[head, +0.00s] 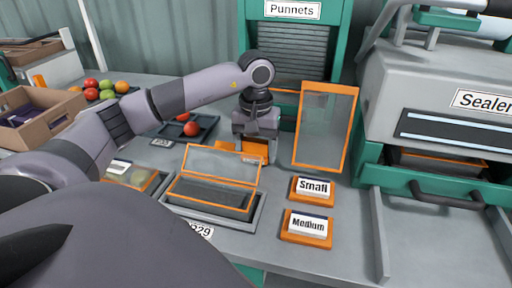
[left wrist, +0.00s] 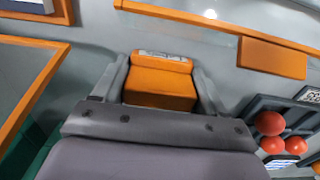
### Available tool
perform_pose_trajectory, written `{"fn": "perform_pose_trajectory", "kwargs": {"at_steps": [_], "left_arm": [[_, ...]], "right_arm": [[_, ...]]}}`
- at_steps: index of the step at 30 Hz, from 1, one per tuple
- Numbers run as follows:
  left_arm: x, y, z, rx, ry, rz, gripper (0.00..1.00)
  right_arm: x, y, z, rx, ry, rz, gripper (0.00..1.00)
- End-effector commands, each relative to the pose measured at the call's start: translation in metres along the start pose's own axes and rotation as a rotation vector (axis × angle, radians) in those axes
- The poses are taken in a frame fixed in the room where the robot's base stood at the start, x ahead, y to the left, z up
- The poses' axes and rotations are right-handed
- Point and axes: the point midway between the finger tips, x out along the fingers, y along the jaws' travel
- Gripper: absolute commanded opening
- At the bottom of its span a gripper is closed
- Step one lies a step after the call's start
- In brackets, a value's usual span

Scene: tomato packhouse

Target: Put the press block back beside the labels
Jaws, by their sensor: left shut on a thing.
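The press block, an orange block (head: 254,149), is between the fingers of my left gripper (head: 255,146) in the head view. In the left wrist view the block (left wrist: 160,82) fills the gap between both fingers, with a pale strip on its far edge. My left gripper is shut on it, low over the bench; I cannot tell whether the block touches the bench. The labels are two white stacks in orange holders, Small (head: 312,187) and Medium (head: 306,225), to the right of and nearer than the gripper. My right gripper is not in view.
An open orange-rimmed punnet (head: 211,196) stands in front of the gripper. An upright orange-framed clear panel (head: 325,127) stands right of it. A dark tray (head: 205,124) with red tomatoes lies left. The sealer (head: 440,95) is at right. Bare bench lies around the label holders.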

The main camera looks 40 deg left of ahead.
Motion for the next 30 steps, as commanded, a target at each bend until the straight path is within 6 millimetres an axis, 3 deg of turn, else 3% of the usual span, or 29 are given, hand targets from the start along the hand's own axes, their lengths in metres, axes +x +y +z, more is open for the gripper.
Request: {"fn": "perform_pose_trajectory", "kwargs": {"at_steps": [26, 27, 29, 30], "left_arm": [[0.008, -0.0001, -0.0001, 0.0, 0.0, 0.0, 0.5], [0.008, -0.0001, -0.0001, 0.0, 0.001, 0.001, 0.75], [0.0074, -0.0001, -0.0001, 0.0, 0.0, 0.001, 0.95], [0.0075, -0.0001, -0.0001, 0.0, 0.0, 0.0, 1.0]], "right_arm": [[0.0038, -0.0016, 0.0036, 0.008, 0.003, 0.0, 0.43], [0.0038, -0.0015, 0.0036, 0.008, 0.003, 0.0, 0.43], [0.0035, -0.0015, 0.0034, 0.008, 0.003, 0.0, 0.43], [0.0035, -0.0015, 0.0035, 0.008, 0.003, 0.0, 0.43]]}}
